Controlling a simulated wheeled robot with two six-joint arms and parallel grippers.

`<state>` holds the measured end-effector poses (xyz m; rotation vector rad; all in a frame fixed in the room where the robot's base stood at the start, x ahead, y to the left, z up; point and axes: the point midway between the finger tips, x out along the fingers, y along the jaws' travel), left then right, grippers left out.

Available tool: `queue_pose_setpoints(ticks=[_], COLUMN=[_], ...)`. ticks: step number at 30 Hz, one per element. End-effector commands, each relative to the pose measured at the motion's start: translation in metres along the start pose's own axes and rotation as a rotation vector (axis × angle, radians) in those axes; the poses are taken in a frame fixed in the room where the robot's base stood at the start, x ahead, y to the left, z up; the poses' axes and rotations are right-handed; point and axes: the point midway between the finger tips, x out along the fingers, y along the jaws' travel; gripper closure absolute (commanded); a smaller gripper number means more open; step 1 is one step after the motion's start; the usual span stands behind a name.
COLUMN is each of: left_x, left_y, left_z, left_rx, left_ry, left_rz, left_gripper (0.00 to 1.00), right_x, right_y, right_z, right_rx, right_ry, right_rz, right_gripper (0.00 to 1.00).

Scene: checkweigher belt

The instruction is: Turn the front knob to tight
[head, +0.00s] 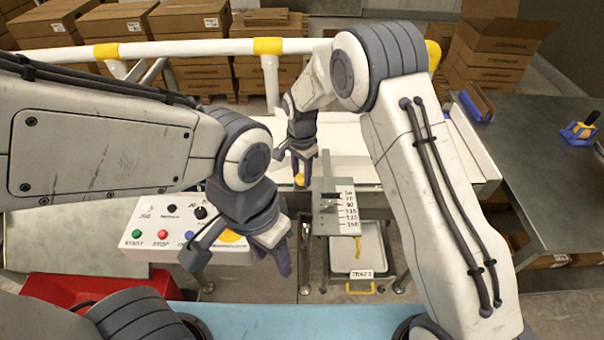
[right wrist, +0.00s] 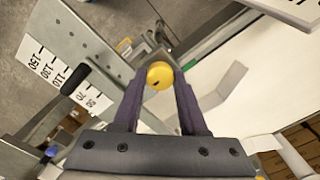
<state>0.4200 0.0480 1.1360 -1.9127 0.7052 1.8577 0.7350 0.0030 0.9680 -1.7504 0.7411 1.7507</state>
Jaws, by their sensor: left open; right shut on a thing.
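My right gripper (head: 301,168) reaches down to the guide mechanism at the near edge of the belt. In the right wrist view, the right gripper (right wrist: 158,82) is shut on a round yellow knob (right wrist: 159,76) with a dark mark on its face. The yellow knob also shows in the head view (head: 300,180). A numbered scale plate (head: 345,222) is beside the gripper. My left gripper (head: 283,258) is open and empty, beside the button panel.
The white button panel (head: 142,212) has several buttons and a black dial. A grey tray (head: 376,262) with a yellow handle sits below the scale. The white belt (head: 395,150) runs behind. A dark table (head: 540,150) stands at right; stacked cartons (head: 187,20) stand behind the rail.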

Motion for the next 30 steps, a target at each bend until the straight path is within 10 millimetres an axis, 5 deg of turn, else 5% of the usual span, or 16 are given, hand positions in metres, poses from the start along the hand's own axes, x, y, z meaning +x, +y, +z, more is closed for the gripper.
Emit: queue_pose_setpoints(ticks=[8, 9, 11, 22, 30], left_x=[0.0, 0.0, 0.0, 0.002, 0.014], left_y=[0.0, 0.0, 0.0, 0.0, -0.001], left_z=[0.0, 0.0, 0.0, 0.0, 0.001], left_rx=[0.0, 0.0, 0.0, 0.0, 0.001], left_ry=[0.0, 0.0, 0.0, 0.0, 0.0], left_rz=[0.0, 0.0, 0.0, 0.0, 0.0], left_gripper=[0.5, 0.5, 0.5, 0.5, 0.5], right_x=[-0.001, -0.001, -0.001, -0.004, -0.048], right_y=[-0.001, -0.001, -0.001, -0.001, -0.002], right_z=[0.0, 0.0, 0.0, 0.0, -0.001], right_rx=[0.003, 0.003, 0.002, 0.001, 0.001], right_ry=[0.0, 0.0, 0.0, 0.001, 0.002], right_rz=[-0.003, -0.003, -0.003, -0.003, -0.008], right_gripper=[1.0, 0.47, 0.28, 0.28, 0.28])
